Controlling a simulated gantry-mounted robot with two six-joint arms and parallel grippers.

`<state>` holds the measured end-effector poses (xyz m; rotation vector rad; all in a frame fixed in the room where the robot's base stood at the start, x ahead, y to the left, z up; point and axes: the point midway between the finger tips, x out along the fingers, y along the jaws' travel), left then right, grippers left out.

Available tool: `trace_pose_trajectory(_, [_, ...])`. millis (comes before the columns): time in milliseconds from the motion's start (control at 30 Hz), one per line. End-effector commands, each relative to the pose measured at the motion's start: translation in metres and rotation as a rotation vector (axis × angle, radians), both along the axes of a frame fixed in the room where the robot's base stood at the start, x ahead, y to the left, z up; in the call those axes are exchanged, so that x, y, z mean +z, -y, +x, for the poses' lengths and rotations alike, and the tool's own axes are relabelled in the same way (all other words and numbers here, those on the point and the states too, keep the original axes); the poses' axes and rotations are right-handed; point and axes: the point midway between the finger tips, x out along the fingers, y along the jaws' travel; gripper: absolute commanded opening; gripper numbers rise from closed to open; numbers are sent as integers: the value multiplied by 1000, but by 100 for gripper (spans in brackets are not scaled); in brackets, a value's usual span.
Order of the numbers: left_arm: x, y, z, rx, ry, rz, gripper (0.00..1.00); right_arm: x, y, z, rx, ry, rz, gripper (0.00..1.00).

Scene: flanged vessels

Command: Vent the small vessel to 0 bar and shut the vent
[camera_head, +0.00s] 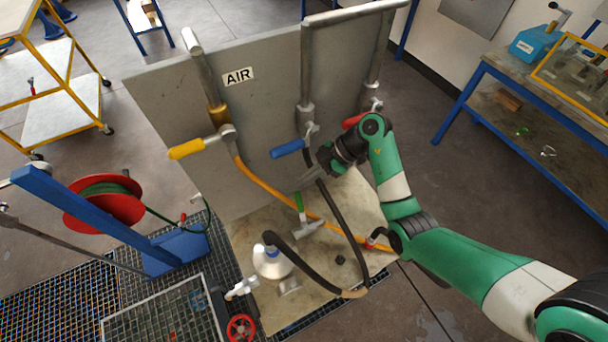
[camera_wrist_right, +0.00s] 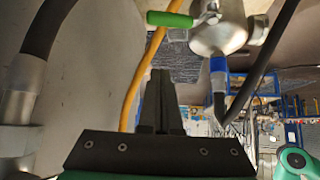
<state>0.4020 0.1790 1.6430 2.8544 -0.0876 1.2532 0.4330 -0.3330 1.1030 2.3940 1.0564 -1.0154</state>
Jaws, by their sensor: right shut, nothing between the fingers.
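In the head view a small pale rounded vessel (camera_head: 272,264) stands on the base plate, with a dark hose arching from its top. My right gripper (camera_head: 308,180) is shut and empty in front of the panel, above the green lever. In the right wrist view its closed fingers (camera_wrist_right: 160,74) point below a green lever (camera_wrist_right: 168,19) beside a rounded metal body (camera_wrist_right: 220,36), apart from it in the picture. Pressure reading and vent position cannot be read. My left gripper is out of view.
The grey AIR panel (camera_head: 165,110) carries valves with a yellow handle (camera_head: 187,149), a blue handle (camera_head: 287,149) and a red handle (camera_head: 353,120). An orange hose (camera_head: 258,185) and a dark hose (camera_head: 340,215) cross near my right arm. A red handwheel (camera_head: 241,327) is in front.

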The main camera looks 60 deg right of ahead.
Motion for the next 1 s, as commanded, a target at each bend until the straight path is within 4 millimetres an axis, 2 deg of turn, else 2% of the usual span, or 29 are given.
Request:
trace_pose_trajectory(100, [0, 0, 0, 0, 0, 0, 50, -2, 1, -5, 4, -26, -1, 0])
trace_pose_trajectory(267, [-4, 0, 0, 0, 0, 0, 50, -9, -4, 0, 4, -23, 1, 0])
trace_pose_trajectory(733, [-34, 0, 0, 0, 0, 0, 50, -80, -52, 42, 9, -22, 1, 0])
trace_pose_trajectory(833, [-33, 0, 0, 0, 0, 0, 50, -80, -37, 30, 0, -19, -1, 0])
trace_pose_trajectory(1000, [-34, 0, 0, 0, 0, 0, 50, -83, -24, 18, 2, -20, -1, 0])
